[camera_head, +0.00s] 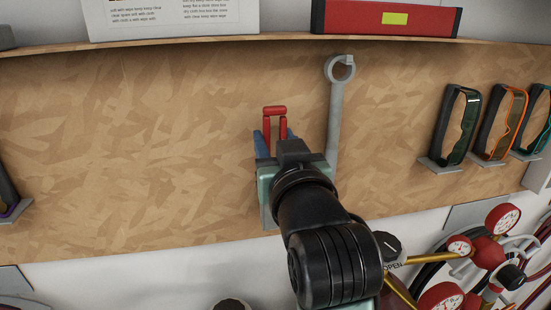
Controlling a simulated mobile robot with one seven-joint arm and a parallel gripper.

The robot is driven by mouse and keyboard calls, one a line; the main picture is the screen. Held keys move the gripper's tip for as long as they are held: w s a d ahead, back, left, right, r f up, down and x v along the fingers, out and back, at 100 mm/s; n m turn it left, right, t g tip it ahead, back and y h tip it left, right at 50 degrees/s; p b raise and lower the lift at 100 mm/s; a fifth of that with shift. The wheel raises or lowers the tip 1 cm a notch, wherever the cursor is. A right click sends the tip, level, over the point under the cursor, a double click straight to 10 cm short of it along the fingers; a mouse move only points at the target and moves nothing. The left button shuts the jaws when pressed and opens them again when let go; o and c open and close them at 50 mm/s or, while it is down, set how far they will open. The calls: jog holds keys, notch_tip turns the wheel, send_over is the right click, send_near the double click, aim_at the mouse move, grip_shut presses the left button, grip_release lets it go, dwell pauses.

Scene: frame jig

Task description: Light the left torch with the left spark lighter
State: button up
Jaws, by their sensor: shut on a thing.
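My gripper (277,150) is at the wooden back panel, seen from behind, with its fingertips mostly hidden by my own black wrist. It is shut on a small tool with a red loop-shaped top (275,113), which looks like the spark lighter. Blue parts show on both sides of the red top, just beyond the gripper. The lower part of the tool is hidden. I cannot make out the left torch for certain.
A grey wrench (336,110) hangs close right of my gripper. Safety goggles (461,125) hang at the right. Red gauges (502,218) and brass tubes (432,257) stand lower right. A shelf (270,41) with a red box (385,17) runs above.

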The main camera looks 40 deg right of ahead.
aim_at(276, 115)
jog(key=shift+w+d+f, duration=0.15)
jog(key=shift+d+f, duration=0.1)
jog(key=shift+f, duration=0.5)
jog(key=shift+a+r+p, duration=0.2)
jog(key=shift+r+p, duration=0.1)
jog(key=shift+r, duration=0.3)
jog(key=shift+d+r+p, duration=0.15)
jog(key=shift+r+p, duration=0.35)
jog(key=shift+r, duration=0.1)
jog(key=shift+r+p, duration=0.95)
jog(key=shift+r, duration=0.3)
jog(key=p+v, duration=0.1)
jog(key=v, duration=0.6)
jog(key=shift+a, duration=0.2)
jog(key=shift+s+p, duration=0.25)
jog(key=shift+p, duration=0.2)
